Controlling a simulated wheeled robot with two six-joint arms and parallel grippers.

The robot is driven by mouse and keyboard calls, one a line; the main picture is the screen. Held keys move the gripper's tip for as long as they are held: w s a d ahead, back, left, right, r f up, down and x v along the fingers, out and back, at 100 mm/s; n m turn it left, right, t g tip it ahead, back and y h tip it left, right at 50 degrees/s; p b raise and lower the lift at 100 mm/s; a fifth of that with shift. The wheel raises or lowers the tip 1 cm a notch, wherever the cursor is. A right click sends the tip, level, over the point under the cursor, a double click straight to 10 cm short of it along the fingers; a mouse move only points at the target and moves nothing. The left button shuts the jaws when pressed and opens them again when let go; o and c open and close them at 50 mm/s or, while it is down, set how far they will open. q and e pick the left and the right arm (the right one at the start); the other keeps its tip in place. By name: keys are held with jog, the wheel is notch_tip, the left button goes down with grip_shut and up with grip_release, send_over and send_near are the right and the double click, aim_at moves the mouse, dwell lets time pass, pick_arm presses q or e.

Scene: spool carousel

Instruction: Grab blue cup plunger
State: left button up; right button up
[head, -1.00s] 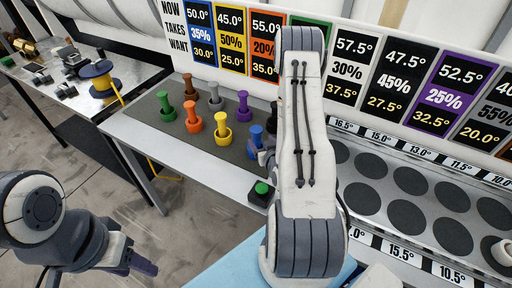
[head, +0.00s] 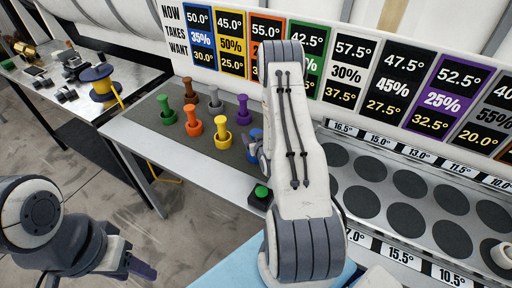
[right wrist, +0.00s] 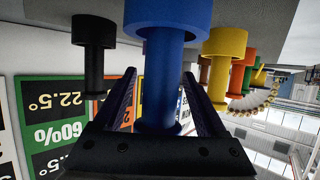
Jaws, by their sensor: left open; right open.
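The blue cup plunger (right wrist: 162,80) is large in the right wrist view, which looks upside down. Its stem stands between the two fingers of my right gripper (right wrist: 160,88), which is open with one finger on each side; I cannot tell whether they touch it. In the head view the blue plunger (head: 256,134) is partly hidden behind my right arm. My left gripper (head: 140,267) is at the lower left in the head view, open and away from the plungers.
A black plunger (right wrist: 94,55) stands beside the blue one; a yellow plunger (right wrist: 221,65) is on the other side. Orange (head: 193,122), green (head: 167,110) and purple (head: 243,110) plungers share the grey mat. A green button (head: 261,192) sits near the table edge.

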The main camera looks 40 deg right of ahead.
grip_shut()
jog(key=shift+r, duration=0.1)
